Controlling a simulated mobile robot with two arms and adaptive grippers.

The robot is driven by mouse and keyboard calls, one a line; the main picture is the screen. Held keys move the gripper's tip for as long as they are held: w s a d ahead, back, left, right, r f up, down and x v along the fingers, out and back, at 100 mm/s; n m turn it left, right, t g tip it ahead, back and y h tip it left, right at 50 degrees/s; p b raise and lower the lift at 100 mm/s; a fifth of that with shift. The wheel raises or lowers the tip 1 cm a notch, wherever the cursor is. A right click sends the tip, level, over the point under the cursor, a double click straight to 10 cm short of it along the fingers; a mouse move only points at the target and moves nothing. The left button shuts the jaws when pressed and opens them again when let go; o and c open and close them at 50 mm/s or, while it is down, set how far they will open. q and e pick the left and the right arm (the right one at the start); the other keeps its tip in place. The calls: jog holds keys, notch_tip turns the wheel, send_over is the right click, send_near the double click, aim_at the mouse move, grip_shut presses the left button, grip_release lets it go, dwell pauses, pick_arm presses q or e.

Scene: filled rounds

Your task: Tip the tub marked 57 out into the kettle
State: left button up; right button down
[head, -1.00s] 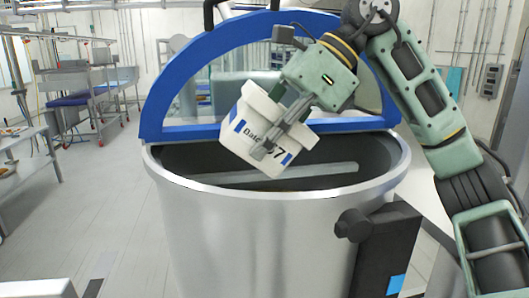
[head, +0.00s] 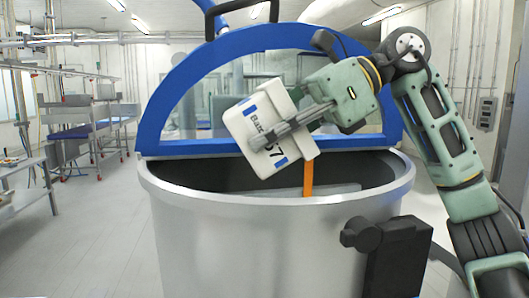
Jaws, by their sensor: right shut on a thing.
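My right gripper (head: 268,140) is shut on the tub's side. An orange strip (head: 308,179), looking like poured contents, runs from below the rim straight down into the kettle. The kettle (head: 260,235) is a large round metal vessel, open at the top. Its inside bottom is hidden. My left gripper is not in view.
A raised blue-rimmed lid (head: 166,110) stands behind the kettle's opening, close behind the tub and gripper. A dark box with a knob (head: 398,255) sits on the kettle's front right. Metal tables (head: 85,135) stand at the left; the floor between is clear.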

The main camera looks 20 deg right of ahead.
jog(key=shift+s+d+t+y+b, duration=0.1)
jog(key=shift+d+t+y+b, duration=0.15)
jog(key=shift+y+b, duration=0.7)
jog(key=shift+s+d+t+y+b, duration=0.1)
jog(key=shift+d+t+y+b, duration=0.25)
jog(key=shift+b, duration=1)
jog(key=shift+r+y+b, duration=0.35)
jog(key=shift+y+b, duration=0.15)
jog(key=shift+b, duration=0.05)
dwell(3.1)
